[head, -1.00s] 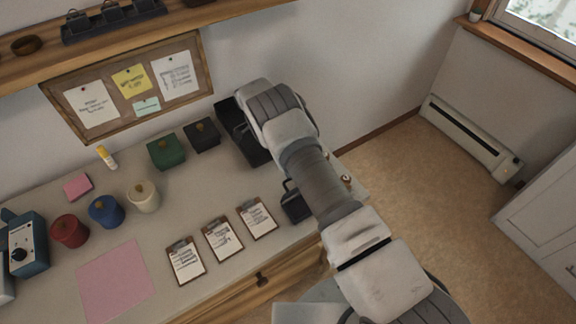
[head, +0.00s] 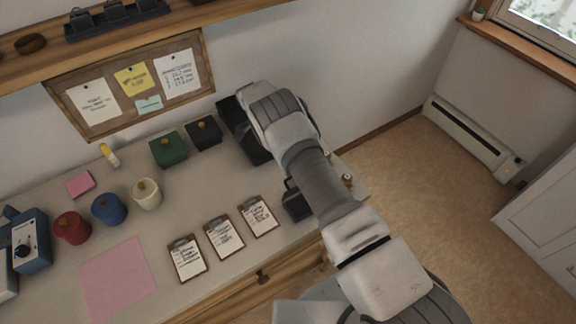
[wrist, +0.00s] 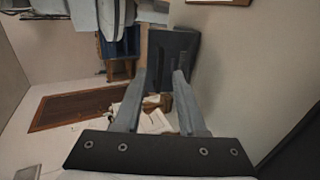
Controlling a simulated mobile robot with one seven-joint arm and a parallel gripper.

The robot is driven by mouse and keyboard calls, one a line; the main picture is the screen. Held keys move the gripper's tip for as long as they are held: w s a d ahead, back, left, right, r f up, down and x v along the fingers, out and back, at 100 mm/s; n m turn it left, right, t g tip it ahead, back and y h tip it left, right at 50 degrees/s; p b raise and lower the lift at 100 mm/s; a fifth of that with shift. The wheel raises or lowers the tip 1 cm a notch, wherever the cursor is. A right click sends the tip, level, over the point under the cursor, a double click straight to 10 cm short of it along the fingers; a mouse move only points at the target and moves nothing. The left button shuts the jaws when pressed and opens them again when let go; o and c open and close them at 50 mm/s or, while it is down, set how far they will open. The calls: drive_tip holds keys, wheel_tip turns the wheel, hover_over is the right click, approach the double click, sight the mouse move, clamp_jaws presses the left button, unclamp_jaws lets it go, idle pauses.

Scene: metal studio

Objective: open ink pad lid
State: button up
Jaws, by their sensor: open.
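A small dark blue-black case (head: 297,203), which looks like the ink pad, sits near the right front edge of the desk, partly hidden by my arm. In the wrist view a dark flat-faced object (wrist: 172,58), probably the same pad, is just beyond and between my fingertips. I cannot tell whether its lid is open or whether a finger touches it. My gripper (wrist: 160,78) is open, with a gap between its fingers and nothing clearly held. My arm hides the gripper in the head view.
Clipboards (head: 223,238) lie left of the case. A black tray (head: 243,132) stands at the back. Small stamps (head: 347,181) stand at the desk's right end, close to my arm. Coloured pots (head: 108,210) and a pink sheet (head: 118,280) are farther left.

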drive_tip(key=shift+r, duration=0.15)
drive_tip(key=s+d+r+p, duration=0.2)
drive_tip(key=d+r+p, duration=0.1)
drive_tip(key=d+r, duration=0.7)
drive_tip(key=shift+s+d+r, duration=0.15)
drive_tip(key=shift+d+r, duration=0.25)
drive_tip(key=shift+d, duration=0.35)
